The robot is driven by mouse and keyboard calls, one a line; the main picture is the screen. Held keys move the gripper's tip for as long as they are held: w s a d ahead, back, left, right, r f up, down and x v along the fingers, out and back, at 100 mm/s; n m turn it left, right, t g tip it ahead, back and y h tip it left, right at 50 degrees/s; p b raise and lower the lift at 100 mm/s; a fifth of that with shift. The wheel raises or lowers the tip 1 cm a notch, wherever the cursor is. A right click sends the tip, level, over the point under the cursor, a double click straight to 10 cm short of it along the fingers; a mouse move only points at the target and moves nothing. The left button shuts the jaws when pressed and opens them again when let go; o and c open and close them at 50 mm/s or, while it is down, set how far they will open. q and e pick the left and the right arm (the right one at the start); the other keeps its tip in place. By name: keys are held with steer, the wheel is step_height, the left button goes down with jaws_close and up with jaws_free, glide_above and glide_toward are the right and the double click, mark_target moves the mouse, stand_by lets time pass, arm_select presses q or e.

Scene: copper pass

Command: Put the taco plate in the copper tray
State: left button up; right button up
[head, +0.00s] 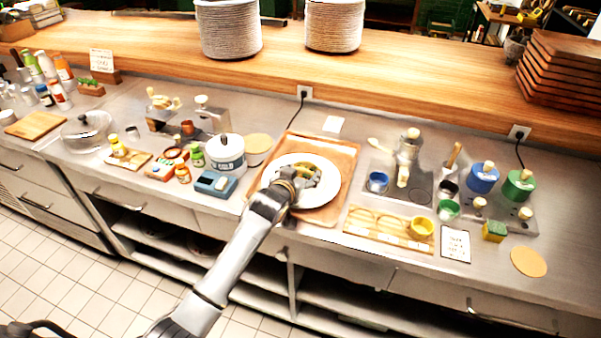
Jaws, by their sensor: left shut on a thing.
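The copper tray (336,153) lies flat on the steel counter in the middle of the head view. The taco plate (325,190), a white round plate with food on it, is over the tray, within its outline. I cannot tell whether it rests on the tray or is held just above it. My left gripper (288,183) reaches in from the lower left and is shut on the near left side of the plate. The gripper hides that part of the rim and some of the food. My right gripper is not in view.
A white lidded pot (226,158) and a blue box (216,184) stand just left of the tray. A wooden holder (375,232) with a yellow cup (421,228) lies to the right. A raised wooden shelf (385,82) with plate stacks runs behind.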

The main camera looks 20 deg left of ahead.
arm_select(q)
steer(key=shift+r, duration=0.1)
steer(key=o, duration=1.8)
steer(key=v, duration=1.2)
steer(key=shift+b, duration=0.4)
steer(key=shift+s, duration=0.1)
